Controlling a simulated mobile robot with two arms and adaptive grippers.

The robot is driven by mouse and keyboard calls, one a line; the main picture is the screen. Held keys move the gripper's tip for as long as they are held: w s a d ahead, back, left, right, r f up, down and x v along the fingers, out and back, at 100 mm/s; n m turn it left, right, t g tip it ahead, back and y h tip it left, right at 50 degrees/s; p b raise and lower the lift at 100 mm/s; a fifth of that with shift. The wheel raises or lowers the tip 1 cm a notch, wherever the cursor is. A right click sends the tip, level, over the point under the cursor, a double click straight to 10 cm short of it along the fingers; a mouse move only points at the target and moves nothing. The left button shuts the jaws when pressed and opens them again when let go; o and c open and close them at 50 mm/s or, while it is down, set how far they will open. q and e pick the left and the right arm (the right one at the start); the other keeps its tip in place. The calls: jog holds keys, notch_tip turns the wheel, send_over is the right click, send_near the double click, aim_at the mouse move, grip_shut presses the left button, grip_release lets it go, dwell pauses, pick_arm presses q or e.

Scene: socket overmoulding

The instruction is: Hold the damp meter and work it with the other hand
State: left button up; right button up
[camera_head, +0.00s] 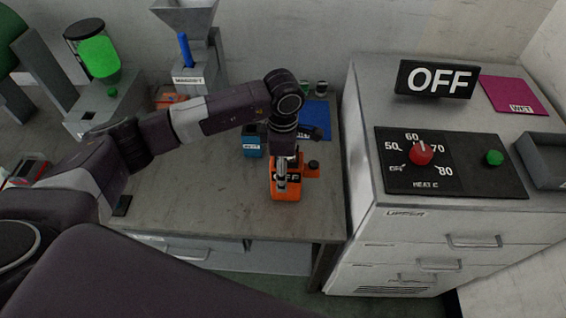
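An orange device (286,191), which looks like the damp meter, stands near the front right of the grey bench. A dark label or display on its front seems to read OFF. A small orange part with a dark knob (313,165) sits at its right side. My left arm reaches over the bench from the left. My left gripper (284,168) points down at the device's top and overlaps it in the view. Its fingers are small and partly merge with the device, so I cannot tell whether they grip it. My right gripper is not in view.
A blue box (252,147) stands just behind the device, and a blue mat (319,122) lies farther back. A hopper machine (187,75) and a green-topped machine (99,85) stand at the back. A grey cabinet (365,115) with a heat panel (462,180) rises at right.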

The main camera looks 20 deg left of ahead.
pick_arm(q)
jog(key=c, duration=1.3)
jog(key=o, duration=0.6)
jog(key=c, duration=0.5)
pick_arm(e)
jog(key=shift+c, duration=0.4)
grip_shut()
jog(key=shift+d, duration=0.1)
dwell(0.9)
